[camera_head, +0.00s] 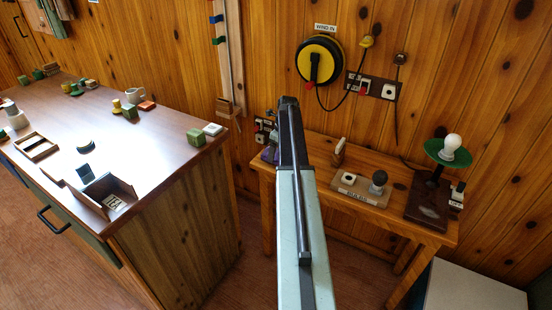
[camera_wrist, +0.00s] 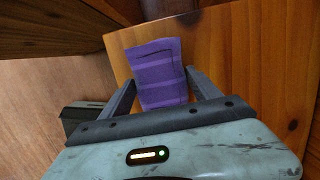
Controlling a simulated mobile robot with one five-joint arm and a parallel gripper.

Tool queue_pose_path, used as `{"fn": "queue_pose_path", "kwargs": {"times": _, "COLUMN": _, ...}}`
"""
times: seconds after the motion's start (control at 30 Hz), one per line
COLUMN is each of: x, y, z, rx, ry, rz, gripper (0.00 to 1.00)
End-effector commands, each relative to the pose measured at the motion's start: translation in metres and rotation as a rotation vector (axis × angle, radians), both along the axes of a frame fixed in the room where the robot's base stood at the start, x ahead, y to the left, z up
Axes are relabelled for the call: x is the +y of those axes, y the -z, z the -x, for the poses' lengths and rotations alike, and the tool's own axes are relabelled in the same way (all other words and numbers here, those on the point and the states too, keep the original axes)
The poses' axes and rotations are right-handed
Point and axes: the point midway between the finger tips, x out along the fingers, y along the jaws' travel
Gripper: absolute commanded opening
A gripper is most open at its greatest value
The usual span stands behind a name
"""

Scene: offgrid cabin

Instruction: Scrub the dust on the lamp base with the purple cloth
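The purple cloth (camera_wrist: 160,75) is folded, with paler stripes, over the wooden side table in the wrist view; a small purple part (camera_head: 270,154) shows left of my arm in the head view. My gripper (camera_wrist: 161,76) is above the table, its fingers apart, one along each side of the cloth. I cannot tell whether they touch it. In the head view my arm hides the gripper fingers. The lamp (camera_head: 448,150) has a green shade and white bulb and stands at the table's right end. Its dark brown lamp base (camera_head: 425,198) bears a greyish dust patch (camera_head: 430,212).
A board with a dark knob (camera_head: 360,192) and a small upright wooden piece (camera_head: 339,152) lie between my arm and the lamp. A small labelled item (camera_head: 457,195) stands beside the lamp. A large counter (camera_head: 165,143) with several small objects is at left. A cable reel (camera_head: 319,62) hangs on the wall.

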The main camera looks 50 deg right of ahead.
Motion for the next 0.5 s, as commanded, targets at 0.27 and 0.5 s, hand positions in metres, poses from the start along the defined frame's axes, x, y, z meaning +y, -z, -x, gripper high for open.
{"fn": "queue_pose_path", "kwargs": {"times": 0.27, "x": 0.000, "y": 0.000, "z": 0.000, "rx": 0.000, "ry": 0.001, "rz": 0.000, "gripper": 0.07}}
{"fn": "queue_pose_path", "kwargs": {"times": 0.5, "x": -0.001, "y": -0.018, "z": 0.001, "rx": 0.000, "ry": 0.001, "rz": 0.000, "gripper": 0.07}}
